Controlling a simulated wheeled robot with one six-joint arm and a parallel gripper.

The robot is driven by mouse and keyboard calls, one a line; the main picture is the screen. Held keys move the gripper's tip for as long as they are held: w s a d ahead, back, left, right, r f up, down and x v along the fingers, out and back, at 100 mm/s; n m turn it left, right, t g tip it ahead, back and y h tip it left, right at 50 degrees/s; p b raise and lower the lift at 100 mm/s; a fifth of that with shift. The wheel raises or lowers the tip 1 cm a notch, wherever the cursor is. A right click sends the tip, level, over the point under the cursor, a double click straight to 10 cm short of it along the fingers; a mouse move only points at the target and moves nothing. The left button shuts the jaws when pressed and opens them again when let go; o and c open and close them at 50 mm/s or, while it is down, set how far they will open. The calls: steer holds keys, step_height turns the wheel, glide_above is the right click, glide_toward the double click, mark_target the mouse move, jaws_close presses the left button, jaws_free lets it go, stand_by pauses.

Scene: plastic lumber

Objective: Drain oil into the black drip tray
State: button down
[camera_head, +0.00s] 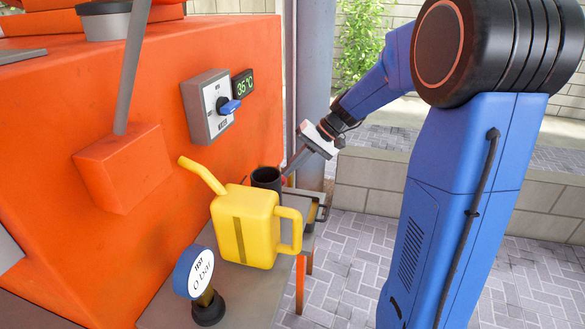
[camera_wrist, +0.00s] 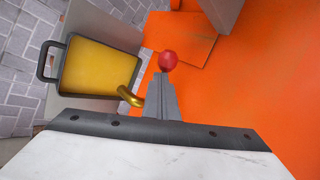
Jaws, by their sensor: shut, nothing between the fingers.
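The black drip tray (camera_wrist: 63,83) shows at the left in the wrist view, with a handle at its far left and a golden-yellow oil-like surface filling its inside. A gold drain spout (camera_wrist: 130,96) points at the tray's near edge; I cannot tell if oil is flowing. A red ball knob (camera_wrist: 169,61) sits right at my gripper's (camera_wrist: 162,82) fingertips; touching or just apart, I cannot tell. My gripper (camera_head: 291,172) is shut and empty beside the orange machine (camera_wrist: 215,110).
A yellow oil can (camera_head: 240,230), a black cup (camera_head: 267,178) and a TEST gauge (camera_head: 198,280) stand on the grey bench (camera_head: 245,290). A dial box with a blue knob (camera_head: 207,107) is on the machine. A grey post (camera_head: 315,80) rises behind my gripper. Paving at right is clear.

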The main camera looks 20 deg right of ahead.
steer(key=shift+a+m+t+h, duration=0.3)
steer(key=shift+a+m+t, duration=0.7)
steer(key=shift+a+m, duration=0.45)
steer(key=shift+s+d, duration=0.1)
steer(key=shift+s, duration=0.05)
